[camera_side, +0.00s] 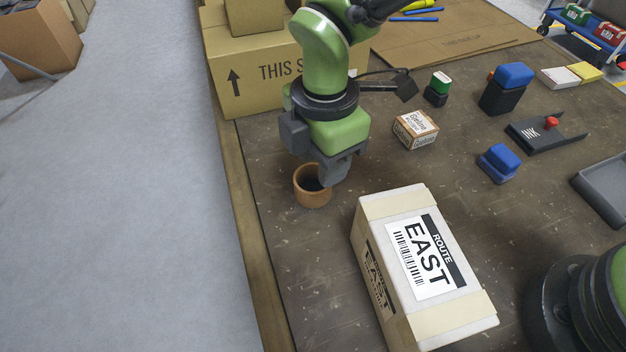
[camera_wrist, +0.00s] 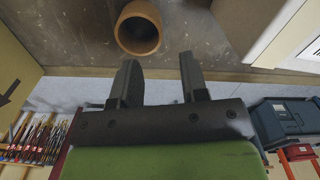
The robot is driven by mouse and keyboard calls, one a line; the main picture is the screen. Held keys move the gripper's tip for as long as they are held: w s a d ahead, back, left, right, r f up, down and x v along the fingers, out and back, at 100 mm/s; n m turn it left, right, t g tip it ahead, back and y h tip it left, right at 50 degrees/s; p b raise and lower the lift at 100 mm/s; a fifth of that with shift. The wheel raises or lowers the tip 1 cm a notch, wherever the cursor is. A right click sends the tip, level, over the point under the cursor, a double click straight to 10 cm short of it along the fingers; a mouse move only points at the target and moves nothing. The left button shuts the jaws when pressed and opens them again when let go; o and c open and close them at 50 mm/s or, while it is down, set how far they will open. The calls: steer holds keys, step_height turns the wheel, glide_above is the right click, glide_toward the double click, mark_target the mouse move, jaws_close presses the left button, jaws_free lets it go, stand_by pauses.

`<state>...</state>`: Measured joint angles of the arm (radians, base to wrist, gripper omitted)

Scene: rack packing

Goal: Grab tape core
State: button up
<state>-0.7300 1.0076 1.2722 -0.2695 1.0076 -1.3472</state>
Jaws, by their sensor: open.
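The tape core (camera_side: 311,187) is a short brown cardboard ring standing on the dark table near its left edge, its hollow facing up. In the wrist view the tape core (camera_wrist: 139,30) shows beyond my fingertips, slightly left of centre. My gripper (camera_side: 335,172) is above and beside the core in the side view and covers part of its rim. In the wrist view my gripper (camera_wrist: 158,62) has its two dark fingers apart with nothing between them. I cannot tell whether a finger touches the core.
A white box labelled EAST (camera_side: 408,265) stands close in front of the core. A large carton (camera_side: 262,80) is behind it. A small labelled box (camera_side: 415,129) and a blue-topped block (camera_side: 499,163) are to the right. The table's left edge (camera_side: 250,220) is near.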

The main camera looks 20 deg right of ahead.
mark_target(322, 204)
step_height(322, 204, down, 8)
steer(key=shift+w+d+r, duration=0.1)
steer(key=shift+w+d, duration=0.05)
jaws_close()
stand_by(0.3)
